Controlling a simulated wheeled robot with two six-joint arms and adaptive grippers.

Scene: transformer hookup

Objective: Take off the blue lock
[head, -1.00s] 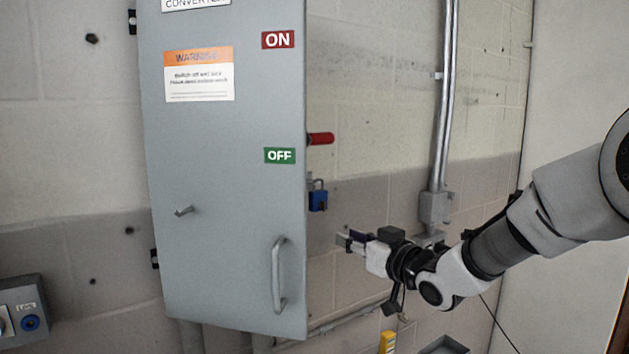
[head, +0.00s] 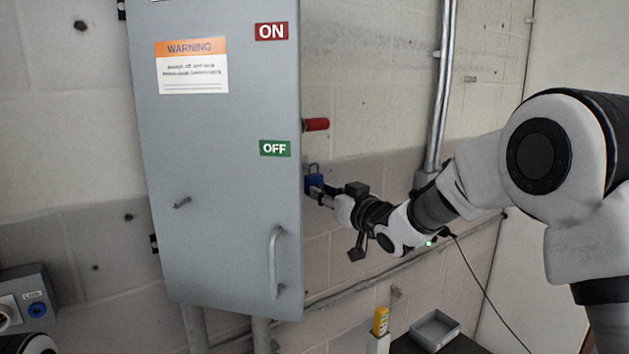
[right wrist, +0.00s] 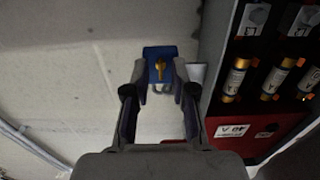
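The blue lock (head: 314,184) hangs by its shackle at the right side of the grey cabinet (head: 215,220), below the red handle (head: 317,124). In the right wrist view the lock (right wrist: 151,52) faces me with a brass key (right wrist: 160,69) in it. My right gripper (head: 318,192) is at the lock, coming from the lower right. Its two fingers (right wrist: 160,82) stand apart, one on each side of the lock's lower part. I cannot tell whether they touch it. My left gripper is not in view.
The cabinet's inside, with several fuses (right wrist: 269,82), is close on the right in the wrist view. A conduit (head: 441,95) runs up the wall. A grey tray (head: 435,330) and a yellow device (head: 381,321) are at the bottom. A grey box (head: 30,285) is at the lower left.

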